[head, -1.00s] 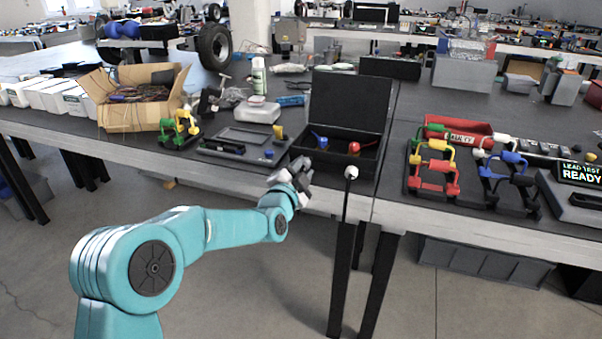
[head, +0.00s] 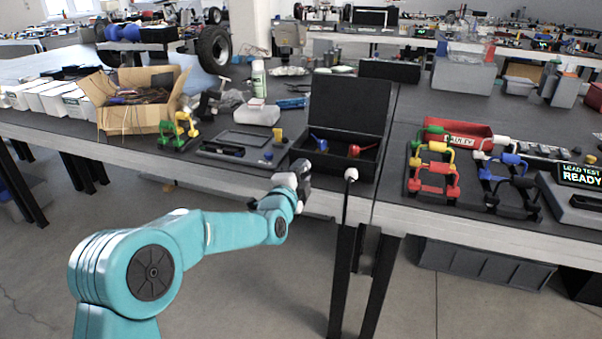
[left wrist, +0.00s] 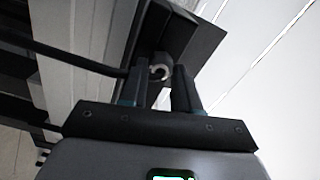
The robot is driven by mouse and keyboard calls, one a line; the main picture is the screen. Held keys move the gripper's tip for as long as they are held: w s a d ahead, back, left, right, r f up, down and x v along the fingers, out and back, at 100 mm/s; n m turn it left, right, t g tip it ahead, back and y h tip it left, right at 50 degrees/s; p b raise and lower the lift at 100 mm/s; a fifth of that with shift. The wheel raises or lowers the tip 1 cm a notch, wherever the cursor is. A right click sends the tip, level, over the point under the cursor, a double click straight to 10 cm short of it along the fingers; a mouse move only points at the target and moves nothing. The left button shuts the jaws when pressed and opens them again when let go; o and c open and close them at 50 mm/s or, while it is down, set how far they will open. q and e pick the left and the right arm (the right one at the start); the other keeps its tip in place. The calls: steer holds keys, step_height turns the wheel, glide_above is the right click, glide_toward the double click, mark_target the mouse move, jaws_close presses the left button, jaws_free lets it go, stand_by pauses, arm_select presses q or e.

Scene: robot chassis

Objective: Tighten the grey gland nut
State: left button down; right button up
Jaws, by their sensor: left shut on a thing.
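The grey gland nut (left wrist: 160,72) shows in the left wrist view as a small round ring between my fingertips, against a dark block (left wrist: 186,42). My left gripper (left wrist: 167,78) is shut on it, one finger on each side. In the head view my left gripper (head: 303,172) is at the front edge of the table, just in front of the open black case. The nut is hidden there behind the gripper. My right gripper is in neither view.
The open black case (head: 348,105) holds a blue and a red piece. A grey tray (head: 240,148) lies to the left, coloured racks (head: 432,180) to the right.

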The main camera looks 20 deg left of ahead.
arm_select(q)
steer(key=c, duration=0.8)
jaws_free()
steer(key=shift+f, duration=0.1)
